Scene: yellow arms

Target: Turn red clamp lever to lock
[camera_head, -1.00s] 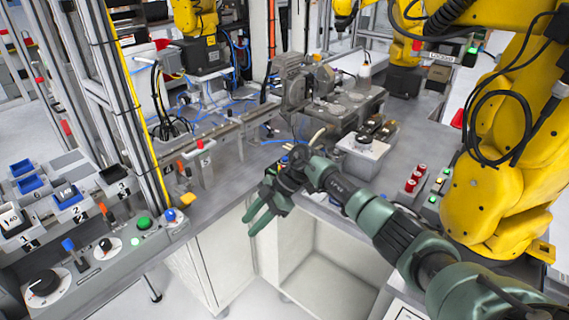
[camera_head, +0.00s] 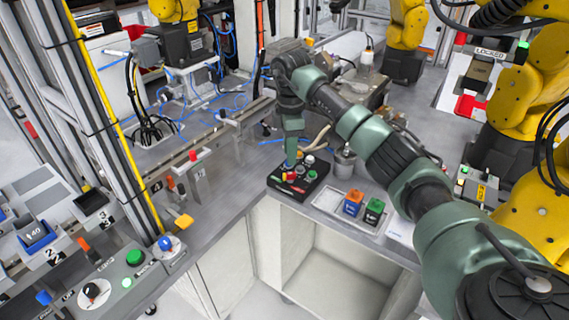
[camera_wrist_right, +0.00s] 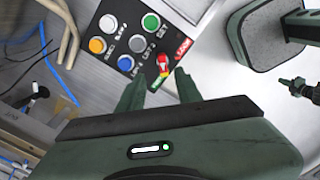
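The red clamp lever (camera_wrist_right: 163,63) is a small red handle at the edge of a black control box (camera_wrist_right: 128,31), beside a small red label with white writing. In the head view the box (camera_head: 275,183) sits on the grey bench near its front edge, with the red lever (camera_head: 290,177) partly hidden by my gripper. My right gripper (camera_wrist_right: 160,86) is open, with one finger on each side of the lever's near end; contact cannot be told. In the head view the right gripper (camera_head: 291,155) points down over the box. My left gripper is not in view.
Several round buttons, including a green one (camera_wrist_right: 150,22), share the box face. A tray (camera_head: 334,210) with an orange-and-blue block (camera_head: 353,203) and a green block (camera_head: 374,210) stands right of the box.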

